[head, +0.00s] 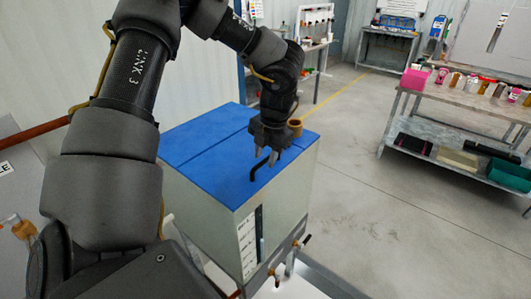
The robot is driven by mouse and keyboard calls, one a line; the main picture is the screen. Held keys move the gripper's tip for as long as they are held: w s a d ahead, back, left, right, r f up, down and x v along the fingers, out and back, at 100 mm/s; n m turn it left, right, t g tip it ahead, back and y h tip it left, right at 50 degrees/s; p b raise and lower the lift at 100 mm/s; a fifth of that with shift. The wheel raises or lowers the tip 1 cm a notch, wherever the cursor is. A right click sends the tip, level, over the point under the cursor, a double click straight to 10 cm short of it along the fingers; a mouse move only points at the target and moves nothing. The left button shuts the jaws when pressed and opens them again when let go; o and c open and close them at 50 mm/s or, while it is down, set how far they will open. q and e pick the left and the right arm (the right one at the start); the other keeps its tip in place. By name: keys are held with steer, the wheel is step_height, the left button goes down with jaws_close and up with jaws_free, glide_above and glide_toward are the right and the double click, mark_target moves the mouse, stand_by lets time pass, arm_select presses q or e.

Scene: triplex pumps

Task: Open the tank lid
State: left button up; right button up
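The tank (287,205) is a pale box with a blue top, standing in the middle of the head view. Its blue lid (225,165) lies flat and closed, with a seam across the top behind it. A black bent handle (253,173) stands up from the lid near its right side. My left gripper (266,156) points down over the lid at the handle's far end. Its two fingers show a gap between them, so it looks open. I cannot tell whether the fingers touch the handle. My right gripper is not in view.
A brown round cap (295,127) sits on the tank top beside my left gripper. Small valves (278,272) stick out low on the tank's front right. A shelf bench (462,100) with bottles and bins stands at the right. The floor between is clear.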

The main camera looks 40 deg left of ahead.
arm_select(q)
jaws_close()
stand_by(0.4)
